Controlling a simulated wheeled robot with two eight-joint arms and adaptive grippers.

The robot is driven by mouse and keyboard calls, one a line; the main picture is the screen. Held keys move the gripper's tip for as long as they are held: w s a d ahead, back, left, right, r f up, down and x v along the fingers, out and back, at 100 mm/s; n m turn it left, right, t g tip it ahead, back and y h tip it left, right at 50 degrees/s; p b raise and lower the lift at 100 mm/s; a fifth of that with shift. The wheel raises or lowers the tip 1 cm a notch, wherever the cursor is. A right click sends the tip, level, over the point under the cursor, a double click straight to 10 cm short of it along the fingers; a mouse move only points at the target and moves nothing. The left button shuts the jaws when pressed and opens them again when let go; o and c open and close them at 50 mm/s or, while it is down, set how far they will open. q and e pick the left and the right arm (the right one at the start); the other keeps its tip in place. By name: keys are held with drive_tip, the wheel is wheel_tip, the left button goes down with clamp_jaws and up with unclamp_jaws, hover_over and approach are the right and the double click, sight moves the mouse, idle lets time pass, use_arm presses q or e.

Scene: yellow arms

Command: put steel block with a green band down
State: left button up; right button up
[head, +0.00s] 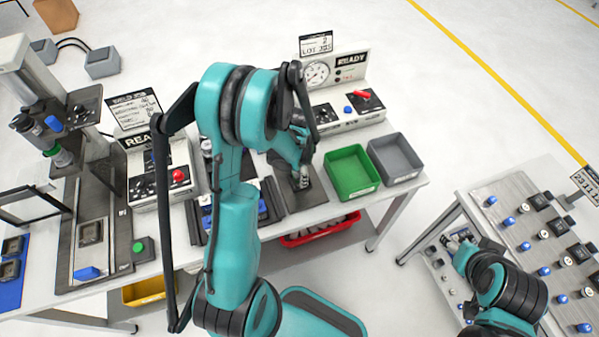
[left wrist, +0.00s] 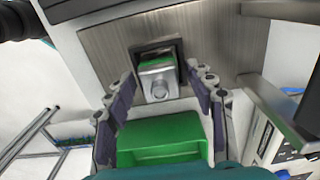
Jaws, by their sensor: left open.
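The steel block with a green band (left wrist: 157,68) sits at a dark square recess in a brushed metal plate (left wrist: 105,45) in the left wrist view. A round metal knob faces the camera from it. My left gripper (left wrist: 161,73) is open, with one finger on each side of the block and visible gaps between. In the head view my left gripper (head: 301,170) is over the dark fixture (head: 318,190), and its arm hides part of the bench. My right gripper (head: 459,240) is low by the right table; its jaws are too small to read.
A green bin (head: 352,172) and a grey bin (head: 396,158) stand right of the fixture. A gauge panel (head: 340,72) stands behind it. A red bin (head: 320,231) is below the bench. The right table (head: 505,240) holds several small parts.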

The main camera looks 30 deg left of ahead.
use_arm(q)
wheel_tip(320, 180, up, 12)
drive_tip(key=p, duration=0.2)
drive_tip(key=s+d+r+n+t, duration=0.7)
drive_tip(key=s+d+r+n, duration=0.1)
drive_tip(key=s+d+r, duration=0.2)
wheel_tip(320, 180, up, 2)
drive_tip(key=shift+s+d+r, duration=0.15)
drive_tip(key=shift+s+d, duration=0.15)
drive_tip(key=shift+s, duration=0.25)
wheel_tip(320, 180, down, 13)
drive_tip(key=b, duration=1.3)
